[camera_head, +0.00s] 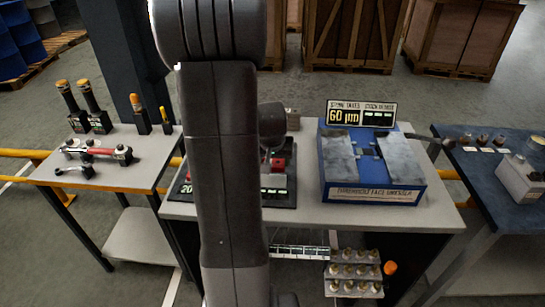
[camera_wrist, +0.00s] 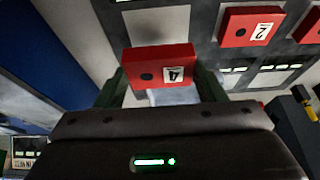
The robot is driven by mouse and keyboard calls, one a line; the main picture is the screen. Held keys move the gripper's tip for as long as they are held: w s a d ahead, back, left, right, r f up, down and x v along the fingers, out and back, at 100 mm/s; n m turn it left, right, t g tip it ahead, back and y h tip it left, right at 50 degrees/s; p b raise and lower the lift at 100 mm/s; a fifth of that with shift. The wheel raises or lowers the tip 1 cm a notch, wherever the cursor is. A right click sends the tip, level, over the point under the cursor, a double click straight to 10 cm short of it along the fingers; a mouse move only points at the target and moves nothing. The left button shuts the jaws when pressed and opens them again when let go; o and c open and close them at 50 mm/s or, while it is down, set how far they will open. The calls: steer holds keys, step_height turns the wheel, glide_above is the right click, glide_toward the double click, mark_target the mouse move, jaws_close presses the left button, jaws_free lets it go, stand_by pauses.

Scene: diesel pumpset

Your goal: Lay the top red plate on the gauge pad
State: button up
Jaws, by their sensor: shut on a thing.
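In the wrist view my gripper (camera_wrist: 160,88) is shut on a red plate (camera_wrist: 150,62). The plate has a dark hole and a white label that looks like an upside-down 4. Another red plate (camera_wrist: 240,28) marked 2 lies on a dark board (camera_wrist: 205,12), with part of a third at the right edge.
A blue block (camera_head: 372,182) with grey top slabs and a 60 µm sign (camera_head: 361,114) stands on the right of the bench (camera_head: 425,213). Bottles stand on a rack (camera_head: 352,270) below. A tool table (camera_head: 50,172) is at left, a blue table (camera_head: 480,180) at right.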

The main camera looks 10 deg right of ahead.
mark_target(273, 170)
step_height(273, 170, down, 5)
steer(key=b, duration=0.4)
steer(key=shift+r+b, duration=0.2)
steer(key=shift+b, duration=0.1)
steer(key=shift+f+b, duration=0.25)
steer(key=shift+b, duration=0.2)
stand_by(1.0)
steer(key=shift+f+b, duration=0.35)
steer(key=shift+f, duration=0.1)
steer(key=o, duration=1.4)
steer(key=shift+c, duration=0.2)
